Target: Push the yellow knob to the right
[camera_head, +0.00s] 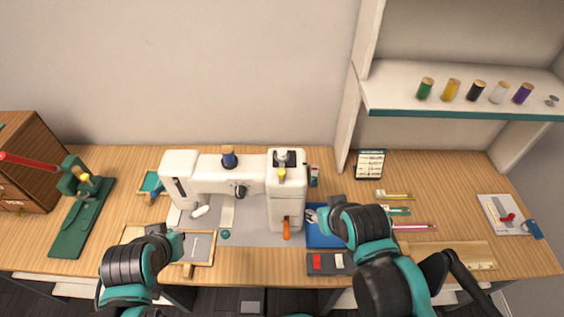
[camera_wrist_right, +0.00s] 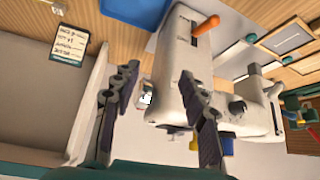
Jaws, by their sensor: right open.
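A yellow knob (camera_head: 281,175) sits on the upper right column of the white sewing machine (camera_head: 285,209). A small yellow part, likely this knob, shows in the right wrist view (camera_wrist_right: 195,144), beside the right finger. My right gripper (camera_head: 311,215) is just right of the machine's column, below the knob in the head view. In the right wrist view it (camera_wrist_right: 158,76) is open and empty, with the machine beyond its fingers. My left gripper (camera_head: 184,243) is low at the left, far from the knob; its jaws are too small to read.
An orange handle (camera_head: 286,229) projects from the machine's front. A blue tray (camera_head: 320,240) lies under my right gripper. A green tool (camera_head: 75,210) with another yellow part stands at far left. A shelf (camera_head: 470,111) with several thread spools hangs at upper right.

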